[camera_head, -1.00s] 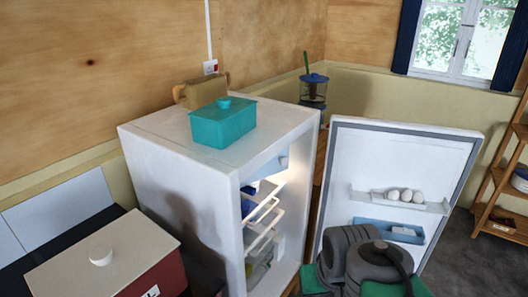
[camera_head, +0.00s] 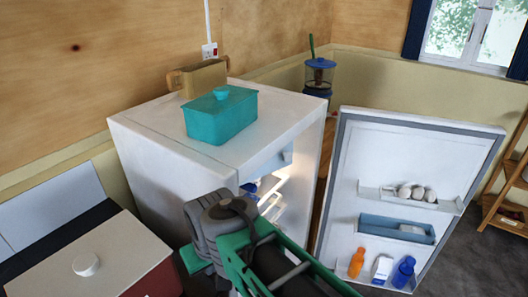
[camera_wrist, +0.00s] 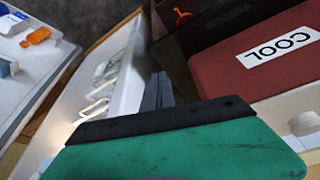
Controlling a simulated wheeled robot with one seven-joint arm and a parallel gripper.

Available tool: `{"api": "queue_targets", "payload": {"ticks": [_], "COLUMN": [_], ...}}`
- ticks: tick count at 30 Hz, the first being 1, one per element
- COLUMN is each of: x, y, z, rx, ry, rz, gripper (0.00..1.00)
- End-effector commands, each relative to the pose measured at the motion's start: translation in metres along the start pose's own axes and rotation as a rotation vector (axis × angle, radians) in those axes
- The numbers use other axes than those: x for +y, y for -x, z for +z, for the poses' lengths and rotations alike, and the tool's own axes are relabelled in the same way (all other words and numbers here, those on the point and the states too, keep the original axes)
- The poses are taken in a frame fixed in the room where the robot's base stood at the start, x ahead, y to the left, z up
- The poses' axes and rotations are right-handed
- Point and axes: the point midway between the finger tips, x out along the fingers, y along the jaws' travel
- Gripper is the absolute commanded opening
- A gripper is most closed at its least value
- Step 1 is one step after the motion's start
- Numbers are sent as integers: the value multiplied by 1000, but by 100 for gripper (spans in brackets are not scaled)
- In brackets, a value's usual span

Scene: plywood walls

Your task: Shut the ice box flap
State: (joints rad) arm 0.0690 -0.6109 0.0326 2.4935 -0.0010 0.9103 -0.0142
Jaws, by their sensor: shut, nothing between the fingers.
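The white fridge (camera_head: 160,160) stands with its door (camera_head: 400,155) swung wide open to the right. A pale blue panel, apparently the ice box flap (camera_head: 279,163), shows at the top of the lit interior. My arm covers much of the opening, and I cannot tell the flap's exact angle. In the wrist view my gripper (camera_wrist: 159,82) is shut and empty, its dark fingers beside the fridge's white side edge (camera_wrist: 128,75). The interior with white wire racks (camera_wrist: 98,100) lies to their left. The flap is not clearly visible there.
A teal lidded box (camera_head: 220,118) and a tan container (camera_head: 200,77) stand on the fridge. A red box with a white lid (camera_head: 95,260) is at front left. The door shelves hold eggs and bottles, including an orange bottle (camera_head: 357,262).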

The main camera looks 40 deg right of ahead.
Motion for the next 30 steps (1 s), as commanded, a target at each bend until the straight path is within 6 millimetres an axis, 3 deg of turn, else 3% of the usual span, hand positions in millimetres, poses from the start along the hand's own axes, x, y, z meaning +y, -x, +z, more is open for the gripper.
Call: {"api": "queue_targets", "payload": {"ticks": [8, 10, 13, 15, 18, 21, 24, 27, 30], "x": [151, 190, 250, 288, 330, 352, 359, 359, 357], "y": [-22, -16, 16, 48, 95, 131, 149, 150, 139], "z": [18, 6, -40, -67, -77, -67, -57, -56, -62], "rx": [-66, -19, 139, 248, 349, 387, 390, 387, 385], "ry": [-501, -665, -937, -1108, -1307, -1435, -1501, -1519, -1517], "rz": [96, 81, -7, -101, -237, -341, -396, -415, -416], "gripper": [0, 0, 0, 0, 0, 0, 0, 0, 0]}}
